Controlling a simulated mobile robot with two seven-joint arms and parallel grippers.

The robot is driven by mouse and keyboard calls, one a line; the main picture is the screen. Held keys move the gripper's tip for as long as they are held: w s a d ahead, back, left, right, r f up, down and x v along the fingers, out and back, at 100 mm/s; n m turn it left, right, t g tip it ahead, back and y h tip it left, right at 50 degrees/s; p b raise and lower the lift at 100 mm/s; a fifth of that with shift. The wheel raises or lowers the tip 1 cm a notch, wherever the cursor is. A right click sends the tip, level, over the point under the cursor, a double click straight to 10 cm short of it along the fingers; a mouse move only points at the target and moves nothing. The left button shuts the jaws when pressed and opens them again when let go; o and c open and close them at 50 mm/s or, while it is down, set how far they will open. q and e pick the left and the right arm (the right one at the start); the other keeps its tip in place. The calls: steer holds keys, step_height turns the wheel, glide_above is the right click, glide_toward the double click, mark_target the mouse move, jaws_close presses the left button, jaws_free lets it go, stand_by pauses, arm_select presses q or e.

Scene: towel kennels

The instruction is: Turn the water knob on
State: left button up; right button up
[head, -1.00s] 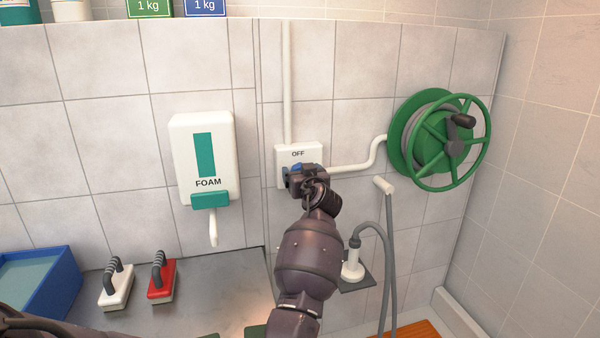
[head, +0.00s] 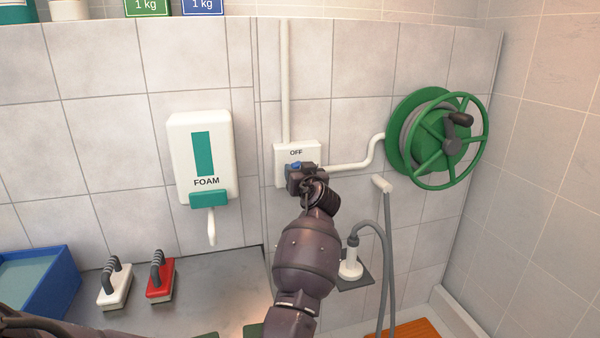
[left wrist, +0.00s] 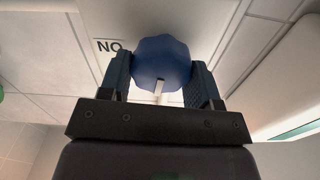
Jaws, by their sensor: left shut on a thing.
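The water knob (left wrist: 161,62) is blue with a white mark, on a white box (head: 282,152) on the tiled wall. In the left wrist view an upside-down "ON" label (left wrist: 109,47) shows beside the knob, and the white mark points down, toward my gripper's body. My left gripper (head: 297,169) is at the box, its two fingers on opposite sides of the knob, shut on it. In the head view the gripper hides most of the knob and the lower right of the box. My right gripper is not in view.
A green hose reel (head: 437,140) is on the wall to the right, joined to the box by a white pipe (head: 350,166). A foam dispenser (head: 203,157) hangs to the left. A sprayer (head: 350,263) and grey hose stand below right. Two brushes and a blue tub (head: 45,285) are lower left.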

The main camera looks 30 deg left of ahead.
arm_select(q)
steer(key=shift+m, duration=1.2)
steer(key=m+p, duration=0.1)
steer(key=m, duration=0.2)
steer(key=shift+w+m, duration=0.1)
steer(key=shift+m, duration=0.2)
steer(key=m+p, duration=0.1)
steer(key=m, duration=0.1)
steer(key=shift+m, duration=0.4)
steer(key=m+p, duration=0.3)
steer(key=m, duration=0.2)
steer(key=shift+d+f, duration=0.1)
steer(key=shift+w+m+p, duration=0.1)
steer(key=shift+m+p, duration=0.3)
steer(key=shift+m, duration=0.4)
steer(key=shift+f+m, duration=0.1)
steer(key=shift+m, duration=0.7)
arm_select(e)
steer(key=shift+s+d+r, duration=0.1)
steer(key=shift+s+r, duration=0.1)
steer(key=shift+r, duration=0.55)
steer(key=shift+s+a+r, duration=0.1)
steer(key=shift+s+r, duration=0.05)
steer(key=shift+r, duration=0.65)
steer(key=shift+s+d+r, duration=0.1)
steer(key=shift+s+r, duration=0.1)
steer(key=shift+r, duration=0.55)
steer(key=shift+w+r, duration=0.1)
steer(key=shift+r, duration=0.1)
